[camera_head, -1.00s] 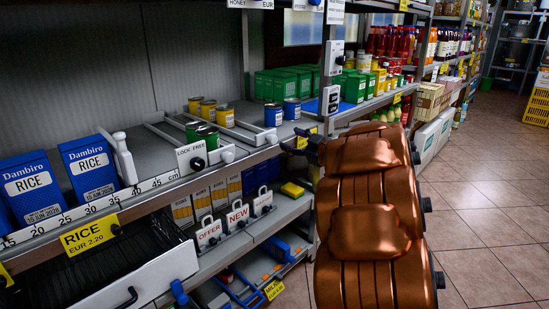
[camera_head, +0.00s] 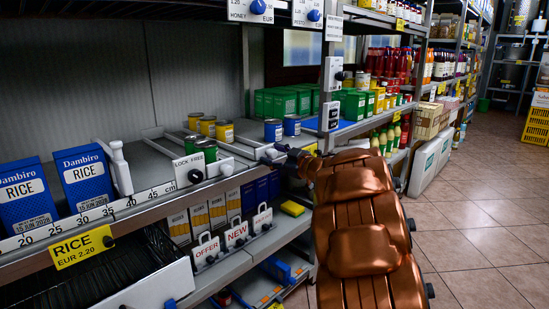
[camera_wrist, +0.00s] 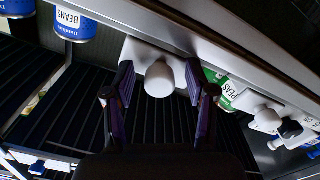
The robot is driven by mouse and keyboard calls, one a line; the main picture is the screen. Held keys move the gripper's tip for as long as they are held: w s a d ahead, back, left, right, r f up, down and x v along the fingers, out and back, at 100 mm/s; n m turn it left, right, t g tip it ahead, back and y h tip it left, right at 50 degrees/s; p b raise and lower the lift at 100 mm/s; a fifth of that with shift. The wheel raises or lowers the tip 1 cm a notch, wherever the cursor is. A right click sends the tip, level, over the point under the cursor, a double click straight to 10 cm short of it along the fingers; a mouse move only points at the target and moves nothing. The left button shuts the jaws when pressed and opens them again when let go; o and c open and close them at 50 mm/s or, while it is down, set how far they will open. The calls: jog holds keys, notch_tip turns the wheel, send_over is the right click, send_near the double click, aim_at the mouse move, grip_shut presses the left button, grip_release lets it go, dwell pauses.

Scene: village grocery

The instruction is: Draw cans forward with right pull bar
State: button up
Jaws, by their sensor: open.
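The right pull bar's white knob (camera_wrist: 160,78) sits between the two fingers of my open gripper (camera_wrist: 158,90) in the wrist view. Whether they touch it I cannot tell. In the head view, my gripper (camera_head: 278,157) is at the shelf's front edge by the right pull bar (camera_head: 264,152), partly hiding it. Blue cans (camera_head: 273,130) stand behind, right of the bar; yellow cans (camera_head: 207,126) and green cans (camera_head: 206,150) stand to the left. A blue beans can (camera_wrist: 76,24) and a green peas can (camera_wrist: 225,94) show in the wrist view.
The left pull bar knob (camera_head: 226,170) and the lock knob (camera_head: 196,176) stick out along the shelf edge to the left. Rice boxes (camera_head: 84,178) stand further left. A shelf upright (camera_head: 331,85) stands right of my gripper. The tiled floor (camera_head: 480,210) is open at right.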

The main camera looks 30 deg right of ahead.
jog(key=shift+c, duration=0.2)
grip_shut()
dwell(0.3)
